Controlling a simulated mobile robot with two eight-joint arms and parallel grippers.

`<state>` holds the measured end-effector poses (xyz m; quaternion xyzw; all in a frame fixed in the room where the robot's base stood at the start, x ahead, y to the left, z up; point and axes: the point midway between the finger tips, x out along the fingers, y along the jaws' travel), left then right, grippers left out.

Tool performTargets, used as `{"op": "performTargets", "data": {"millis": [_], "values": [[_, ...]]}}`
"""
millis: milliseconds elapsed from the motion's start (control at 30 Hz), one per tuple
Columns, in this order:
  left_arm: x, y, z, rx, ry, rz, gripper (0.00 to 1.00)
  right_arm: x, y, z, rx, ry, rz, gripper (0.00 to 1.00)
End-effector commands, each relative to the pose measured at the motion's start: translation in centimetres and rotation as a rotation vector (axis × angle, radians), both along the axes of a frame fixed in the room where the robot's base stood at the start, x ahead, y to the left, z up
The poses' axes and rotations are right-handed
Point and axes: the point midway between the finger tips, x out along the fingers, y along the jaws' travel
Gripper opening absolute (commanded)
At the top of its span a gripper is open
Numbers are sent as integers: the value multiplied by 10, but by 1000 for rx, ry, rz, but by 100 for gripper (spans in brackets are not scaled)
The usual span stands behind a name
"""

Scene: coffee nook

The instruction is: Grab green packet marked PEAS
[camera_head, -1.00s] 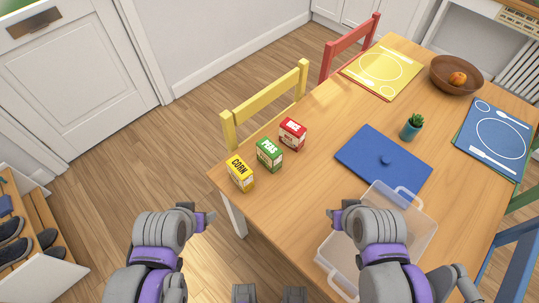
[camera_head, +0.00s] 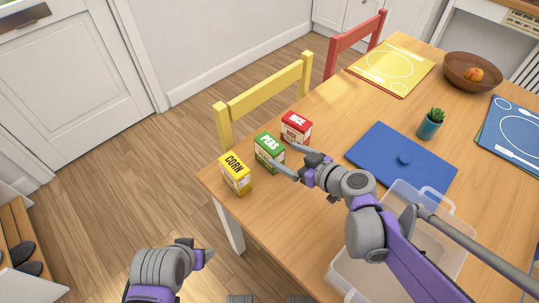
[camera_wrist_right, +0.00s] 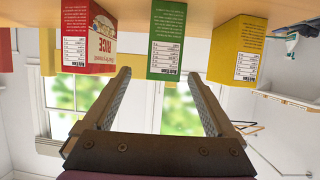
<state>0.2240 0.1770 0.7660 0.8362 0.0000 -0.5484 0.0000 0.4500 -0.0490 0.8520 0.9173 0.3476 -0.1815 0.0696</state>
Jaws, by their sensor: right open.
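The green packet marked PEAS (camera_head: 270,152) stands upright on the table, between the yellow CORN packet (camera_head: 235,174) and the red RICE packet (camera_head: 296,129). My right gripper (camera_head: 281,156) is open, its fingertips close to the right-hand side of the green packet. In the right wrist view, which looks upside down, the green packet (camera_wrist_right: 167,40) lies ahead, in line with the gap between the open fingers (camera_wrist_right: 158,76). Nothing is held between them. My left gripper (camera_head: 207,257) is low at the left, off the table; its jaw opening is not clear.
A small potted plant (camera_head: 430,124) and a wooden bowl (camera_head: 466,66) stand farther right. A yellow chair (camera_head: 262,92) is behind the packets.

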Motion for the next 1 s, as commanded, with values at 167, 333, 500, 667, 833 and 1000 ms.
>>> {"op": "performTargets", "data": {"millis": [167,333,500,667,833,1000], "values": [[0,0,-6,0,2,0,70,14,13,-8,1,1,1,91],[0,0,-9,0,3,0,70,20,20,-12,0,2,1,91],[1,0,-18,0,6,0,70,34,38,-21,1,2,3,91],[1,0,-23,0,8,0,70,48,49,-27,1,2,1,91],[1,0,-22,0,8,0,70,49,50,-27,1,2,-1,91],[1,0,-22,0,8,0,70,49,49,-27,1,2,-1,70]]}}
